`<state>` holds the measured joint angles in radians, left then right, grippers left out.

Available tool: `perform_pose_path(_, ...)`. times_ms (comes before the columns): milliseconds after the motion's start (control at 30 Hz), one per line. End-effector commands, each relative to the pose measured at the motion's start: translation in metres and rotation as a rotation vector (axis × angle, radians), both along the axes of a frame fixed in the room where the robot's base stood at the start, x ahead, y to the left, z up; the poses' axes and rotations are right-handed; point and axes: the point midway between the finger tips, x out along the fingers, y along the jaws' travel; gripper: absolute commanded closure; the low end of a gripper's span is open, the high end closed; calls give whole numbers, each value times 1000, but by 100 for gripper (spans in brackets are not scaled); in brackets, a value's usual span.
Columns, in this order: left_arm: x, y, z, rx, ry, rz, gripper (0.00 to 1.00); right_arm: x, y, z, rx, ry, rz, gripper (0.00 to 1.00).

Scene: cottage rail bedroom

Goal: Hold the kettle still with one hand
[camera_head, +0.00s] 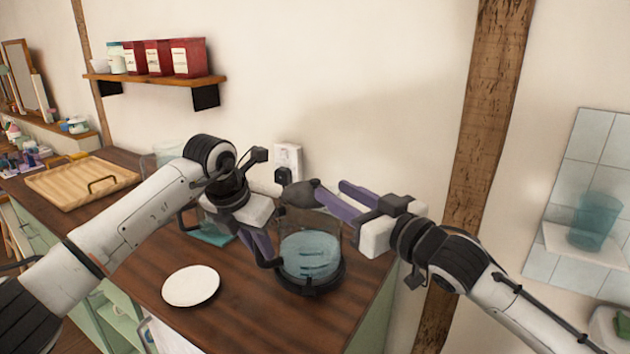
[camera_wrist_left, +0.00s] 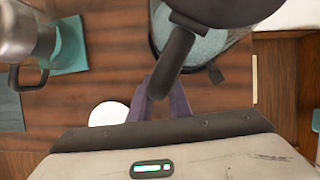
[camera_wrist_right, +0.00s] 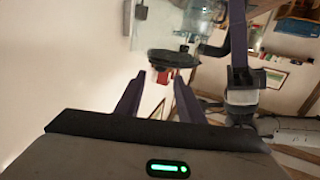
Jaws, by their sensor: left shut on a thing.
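The glass kettle (camera_head: 310,258) stands upright on the counter on a dark round base, with a dark top and bluish contents. My left gripper (camera_head: 268,262) is at its left side, shut on the kettle's dark handle; the left wrist view shows the handle (camera_wrist_left: 172,68) between the fingers (camera_wrist_left: 166,100). My right gripper (camera_head: 340,198) is beside the kettle's top, its two purple fingers apart. In the right wrist view its fingers (camera_wrist_right: 157,98) are spread with nothing between them, and a dark round part of the kettle (camera_wrist_right: 172,59) lies beyond. The left arm hides part of the counter.
A white plate (camera_head: 190,286) lies left of the kettle. A wooden tray (camera_head: 80,186) is at the counter's far left. A steel vessel (camera_wrist_left: 22,38) stands by a teal cloth (camera_wrist_left: 70,45). A wall outlet (camera_head: 289,156) is behind. The counter's right edge is close to the kettle.

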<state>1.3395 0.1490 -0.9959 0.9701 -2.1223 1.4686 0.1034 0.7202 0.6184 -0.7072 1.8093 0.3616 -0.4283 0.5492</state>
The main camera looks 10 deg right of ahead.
Motion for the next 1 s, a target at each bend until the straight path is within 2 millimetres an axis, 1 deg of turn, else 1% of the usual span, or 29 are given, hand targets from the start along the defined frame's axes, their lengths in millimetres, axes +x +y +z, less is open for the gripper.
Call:
perform_pose_path(33, 0, 0, 1, -1, -2, -1, 100, 10, 7, 2, 1, -2, 1, 65)
perform_pose_path(200, 0, 0, 1, -1, -2, -1, 100, 38, 24, 1, -3, -2, 0, 65)
perform_pose_path(400, 0, 0, 1, -1, -2, -1, 100, 59, 36, 1, -4, -1, 0, 65)
perform_pose_path(600, 0, 0, 1, -1, -2, -1, 100, 65, 40, 0, -5, -2, 1, 65)
perform_pose_path(833, 0, 0, 1, -1, -2, -1, 100, 65, 40, 0, -5, -2, 0, 65)
perform_pose_path(967, 0, 0, 1, -1, -2, -1, 100, 65, 40, 0, -4, 0, 0, 87)
perform_pose_path(1000, 0, 0, 1, -1, -2, -1, 100, 65, 40, 0, -4, 0, 0, 94)
